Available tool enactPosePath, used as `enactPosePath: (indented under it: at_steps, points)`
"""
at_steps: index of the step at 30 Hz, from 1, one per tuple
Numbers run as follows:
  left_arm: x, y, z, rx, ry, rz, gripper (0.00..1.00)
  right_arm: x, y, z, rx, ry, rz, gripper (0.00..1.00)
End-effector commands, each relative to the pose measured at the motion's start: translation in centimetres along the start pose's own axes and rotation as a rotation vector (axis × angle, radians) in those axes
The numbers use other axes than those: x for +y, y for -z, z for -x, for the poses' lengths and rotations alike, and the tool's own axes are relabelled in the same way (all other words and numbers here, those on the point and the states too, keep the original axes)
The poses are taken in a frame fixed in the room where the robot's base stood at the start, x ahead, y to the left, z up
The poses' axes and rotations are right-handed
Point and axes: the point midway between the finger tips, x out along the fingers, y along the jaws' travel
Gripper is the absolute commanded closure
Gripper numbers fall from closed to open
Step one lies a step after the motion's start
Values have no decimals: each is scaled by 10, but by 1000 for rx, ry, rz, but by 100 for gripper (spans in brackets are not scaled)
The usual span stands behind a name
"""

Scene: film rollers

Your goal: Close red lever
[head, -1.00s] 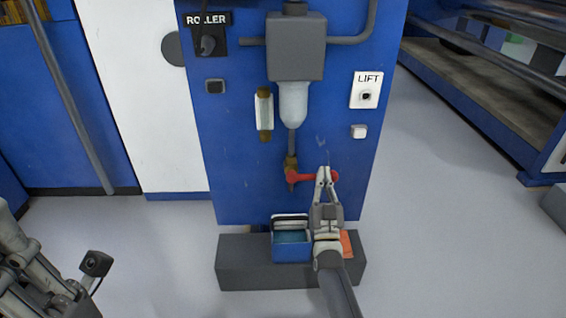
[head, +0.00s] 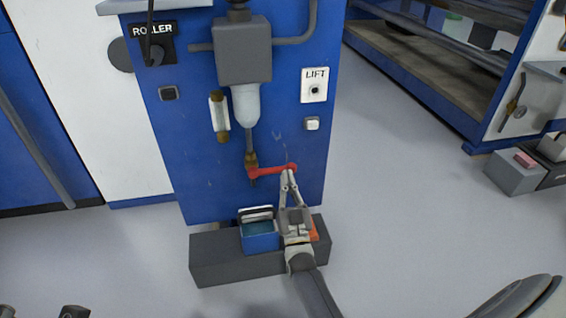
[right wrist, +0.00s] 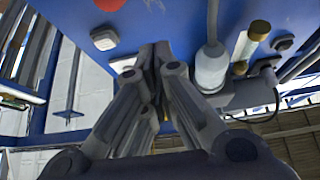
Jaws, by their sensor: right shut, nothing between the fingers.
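The red lever (head: 271,171) sticks out to the right from a brass valve (head: 251,164) on the front of the blue panel, close to level, its right end slightly higher. The valve hangs below a grey filter unit with a pale bowl. My right gripper (head: 288,174) points up with its fingers shut and empty. Its tips are just below the lever's right end; whether they touch it I cannot tell. In the right wrist view the shut fingers (right wrist: 158,50) reach up along the panel and the lever is not clearly seen.
The blue panel (head: 180,140) carries a LIFT plate (head: 314,86), a white button (head: 312,124) and a ROLLER switch (head: 155,45). A grey block (head: 215,262) at its foot holds a blue box (head: 262,236) beside my right gripper.

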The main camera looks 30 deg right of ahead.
Motion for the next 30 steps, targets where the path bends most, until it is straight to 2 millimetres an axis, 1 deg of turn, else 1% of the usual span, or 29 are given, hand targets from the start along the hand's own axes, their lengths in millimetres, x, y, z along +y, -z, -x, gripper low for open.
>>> enactPosePath:
  at_steps: [1, 3, 6, 9, 13, 26, 28, 30]
  points:
    - [0, 1, -4, 0, 0, 0, 100, 0, 1, 10, -3, 0, -1, 100]
    - [0, 1, -6, 0, 0, 0, 100, 0, 1, 22, -2, 0, -1, 100]
    - [0, 2, -8, 0, 0, 0, 100, 0, 0, 35, -2, 1, -1, 100]
    - [0, 2, -9, 0, 0, 0, 100, 0, 0, 42, -1, 1, -1, 100]
    - [0, 2, -8, 0, 0, 1, 100, 0, 0, 45, 0, 1, -1, 100]
    - [0, 1, -8, 0, 0, 1, 100, 0, 0, 44, 1, 0, -1, 100]
    - [0, 2, -10, 5, 1, -1, 100, 0, 2, 44, 5, 3, -1, 100]
    - [0, 2, -10, 5, 1, -1, 100, -2, 10, 42, 24, 12, -3, 100]
